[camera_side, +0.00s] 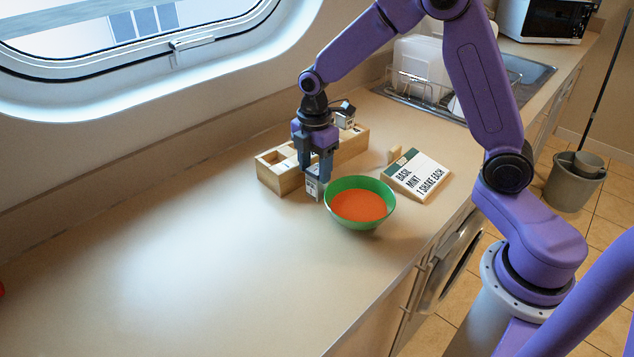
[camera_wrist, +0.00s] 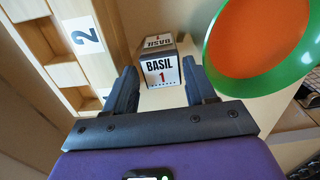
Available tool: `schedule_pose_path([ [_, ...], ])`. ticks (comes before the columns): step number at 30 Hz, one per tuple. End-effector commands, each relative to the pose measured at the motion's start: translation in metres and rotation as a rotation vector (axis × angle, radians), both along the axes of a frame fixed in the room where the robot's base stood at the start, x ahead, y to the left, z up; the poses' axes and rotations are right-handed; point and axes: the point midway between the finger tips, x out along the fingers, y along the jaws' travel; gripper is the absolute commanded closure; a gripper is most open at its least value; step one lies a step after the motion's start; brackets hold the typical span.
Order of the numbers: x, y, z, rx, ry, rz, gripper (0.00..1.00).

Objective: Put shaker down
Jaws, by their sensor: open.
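A small white shaker (camera_side: 313,185) with a dark-edged face stands on the counter, between the wooden rack and the green bowl. The green bowl (camera_side: 345,184) holds orange contents.
A dish rack (camera_side: 425,88) and sink stand behind. The counter (camera_side: 180,250) at front left is clear.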

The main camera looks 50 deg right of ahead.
Motion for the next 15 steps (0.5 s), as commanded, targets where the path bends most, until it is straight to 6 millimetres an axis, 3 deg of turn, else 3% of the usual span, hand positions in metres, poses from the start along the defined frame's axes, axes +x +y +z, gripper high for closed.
schedule_pose_path([
  [9,-0.003,-0.005,-0.042,-0.001,0.004,0.000,0.45],
  [15,-0.003,-0.004,-0.048,0.001,0.001,0.000,0.45],
])
